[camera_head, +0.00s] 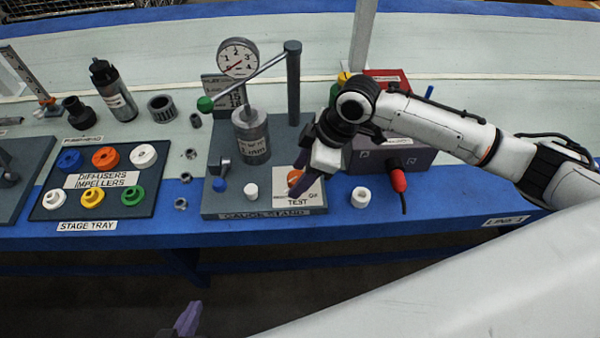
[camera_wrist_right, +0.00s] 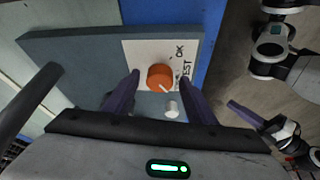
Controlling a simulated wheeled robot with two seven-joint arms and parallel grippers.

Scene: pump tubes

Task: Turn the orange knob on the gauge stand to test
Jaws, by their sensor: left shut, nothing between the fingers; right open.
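The orange knob (camera_head: 295,178) sits on a white panel (camera_head: 307,196) marked TEST on the gauge stand (camera_head: 235,205). In the head view my right gripper partly hides it. In the right wrist view the knob (camera_wrist_right: 160,76) lies between the open purple fingertips of my right gripper (camera_wrist_right: 158,74), with gaps on both sides. I cannot tell whether the fingertips reach down around it. A white mark on the knob points to the lower right there. My left gripper (camera_head: 188,320) is shut and empty at the bottom of the head view, below the table's front edge.
The gauge (camera_head: 238,58), a grey post (camera_head: 293,85) and a green-tipped lever (camera_head: 205,103) rise from the stand. White caps (camera_head: 251,191) (camera_head: 360,198) stand nearby. A dark box with a red plug (camera_head: 398,180) is on the right. The stage tray (camera_head: 97,208) is on the left.

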